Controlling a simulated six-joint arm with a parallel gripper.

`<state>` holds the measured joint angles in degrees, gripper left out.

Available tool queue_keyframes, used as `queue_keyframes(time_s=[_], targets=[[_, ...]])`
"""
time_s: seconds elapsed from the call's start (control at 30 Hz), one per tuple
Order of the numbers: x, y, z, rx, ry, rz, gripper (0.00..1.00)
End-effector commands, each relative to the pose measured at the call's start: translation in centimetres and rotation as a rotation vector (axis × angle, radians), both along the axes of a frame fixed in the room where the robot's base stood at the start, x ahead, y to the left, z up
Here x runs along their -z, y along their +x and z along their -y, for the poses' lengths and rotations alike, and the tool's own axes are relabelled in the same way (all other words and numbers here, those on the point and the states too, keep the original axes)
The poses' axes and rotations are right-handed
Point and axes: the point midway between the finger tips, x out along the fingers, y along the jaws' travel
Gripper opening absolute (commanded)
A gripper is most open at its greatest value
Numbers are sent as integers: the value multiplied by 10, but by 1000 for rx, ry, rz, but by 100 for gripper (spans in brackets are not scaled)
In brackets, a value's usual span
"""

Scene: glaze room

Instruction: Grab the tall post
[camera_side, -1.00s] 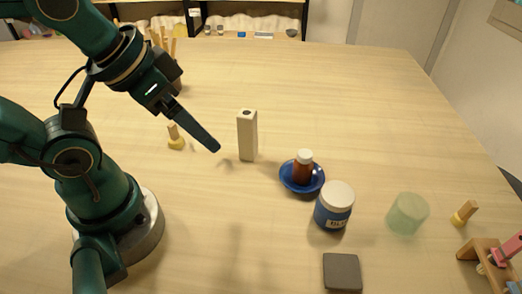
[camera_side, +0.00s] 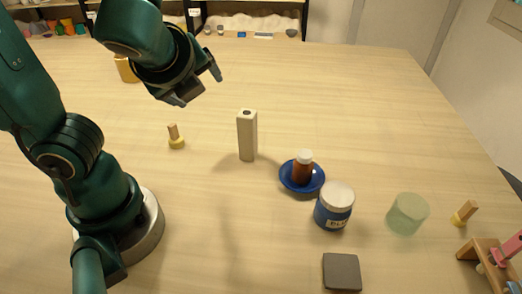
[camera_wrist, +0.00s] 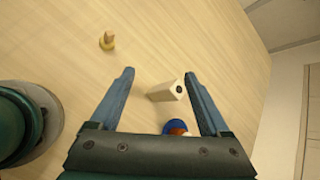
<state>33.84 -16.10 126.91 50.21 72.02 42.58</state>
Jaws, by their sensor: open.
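The tall post (camera_side: 247,136) is a pale square-sided block with a dark hole in its top, standing upright on the table. It also shows in the wrist view (camera_wrist: 165,91), between my fingers in the picture and nearer the right one. My gripper (camera_side: 199,84) is up in the air, to the left of and above the post in the side view, apart from it. In the wrist view my gripper (camera_wrist: 160,82) has its two blue-grey fingers wide apart with nothing held.
A blue dish (camera_side: 302,182) holding a brown bottle (camera_side: 303,168) stands close right of the post. A blue-and-white jar (camera_side: 333,207), a green translucent cup (camera_side: 407,214) and a grey tile (camera_side: 342,271) lie further right. A yellow-based wooden stub (camera_side: 175,138) stands left. Table behind the post is clear.

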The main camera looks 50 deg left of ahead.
Motion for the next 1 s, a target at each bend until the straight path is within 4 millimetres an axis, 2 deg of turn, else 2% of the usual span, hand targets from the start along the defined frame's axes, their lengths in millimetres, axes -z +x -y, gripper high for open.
queue_keyframes(time_s=[0.1,0.37,0.4,0.7,0.9,1.0], targets=[[-8,20,7,220,222,-56,80],[-27,58,39,594,650,-120,80],[-17,56,35,579,640,-127,80],[36,56,34,573,631,-126,80],[66,56,34,570,629,-123,80],[74,56,34,569,624,-119,80]])
